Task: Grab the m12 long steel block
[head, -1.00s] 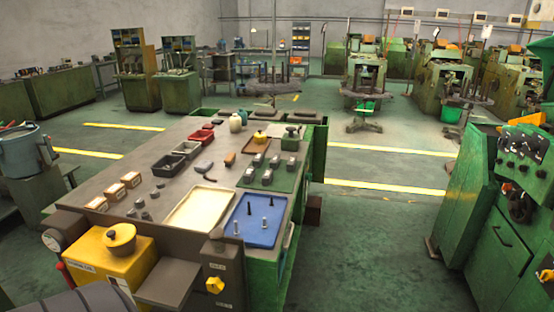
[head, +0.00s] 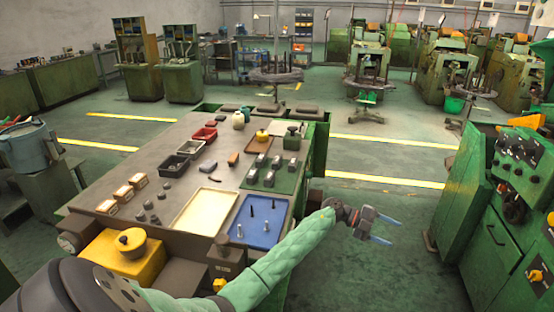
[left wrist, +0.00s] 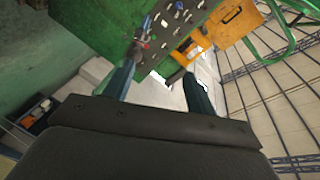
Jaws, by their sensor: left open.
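Several small grey steel blocks stand on a green mat (head: 285,182) on the workbench in the head view; one steel block (head: 269,178) is in its front row. I cannot tell which is the m12 long one. My left gripper (head: 389,229) is open and empty, held out over the floor right of the bench, apart from the blocks. Its two fingers also show in the left wrist view (left wrist: 160,82), with nothing between them and no block in sight. My right gripper is not in view.
The bench holds a blue tray (head: 259,239) with bolts, a cream tray (head: 205,210), dark bins (head: 174,166) and a yellow box (head: 120,262) at its front. A green machine (head: 480,190) stands at the right. The floor between is clear.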

